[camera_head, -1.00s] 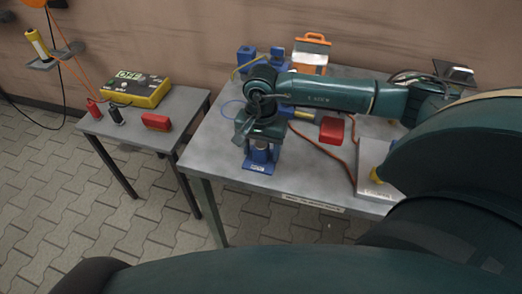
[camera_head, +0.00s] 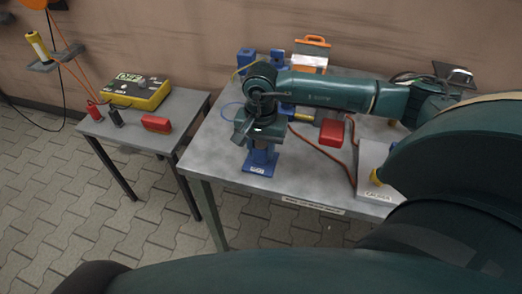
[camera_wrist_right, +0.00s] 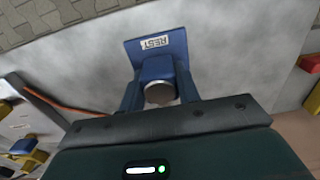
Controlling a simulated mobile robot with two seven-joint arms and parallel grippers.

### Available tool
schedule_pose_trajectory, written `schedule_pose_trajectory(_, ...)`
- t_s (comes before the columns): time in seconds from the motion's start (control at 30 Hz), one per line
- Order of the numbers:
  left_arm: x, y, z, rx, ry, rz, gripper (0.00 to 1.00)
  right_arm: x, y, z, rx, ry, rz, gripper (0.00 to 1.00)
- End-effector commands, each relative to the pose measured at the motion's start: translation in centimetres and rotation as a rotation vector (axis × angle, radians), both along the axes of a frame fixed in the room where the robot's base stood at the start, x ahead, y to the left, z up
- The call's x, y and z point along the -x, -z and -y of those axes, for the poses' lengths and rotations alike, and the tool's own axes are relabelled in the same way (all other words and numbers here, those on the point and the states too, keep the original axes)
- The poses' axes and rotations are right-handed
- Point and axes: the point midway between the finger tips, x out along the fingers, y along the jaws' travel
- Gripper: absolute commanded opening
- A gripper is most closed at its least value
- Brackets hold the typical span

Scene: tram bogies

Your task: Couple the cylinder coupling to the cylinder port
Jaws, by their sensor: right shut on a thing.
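My right gripper (camera_head: 260,135) is over a blue stand on the table, pointing down. In the right wrist view a round metal-ended piece (camera_wrist_right: 160,94), which looks like the cylinder coupling, sits between the blue uprights of the stand (camera_wrist_right: 155,43), whose label reads REST. The gripper is shut on this piece; its fingers are hard to tell from the stand's blue parts. In the head view the stand's base (camera_head: 258,168) shows below the gripper, and the piece is hidden. I cannot make out the cylinder port for certain. My left gripper is not in view.
A red box (camera_head: 332,132) and a red hose (camera_head: 351,168) lie right of the stand. Blue fixtures (camera_head: 246,60) and an orange-handled case (camera_head: 309,60) are at the back. A side table (camera_head: 180,110) holds a yellow unit (camera_head: 140,90).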

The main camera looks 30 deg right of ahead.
Motion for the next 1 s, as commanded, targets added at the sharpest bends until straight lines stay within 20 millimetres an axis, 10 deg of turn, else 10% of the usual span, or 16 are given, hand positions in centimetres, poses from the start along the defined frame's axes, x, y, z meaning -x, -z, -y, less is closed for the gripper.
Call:
schedule_pose_trajectory(0.43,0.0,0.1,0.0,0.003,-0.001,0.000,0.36,-0.1,-8.2,0.0,0.000,0.000,0.004,0.12)
schedule_pose_trajectory(1.0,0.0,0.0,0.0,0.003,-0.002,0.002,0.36,0.0,-9.2,0.0,0.001,-0.004,0.001,0.12)
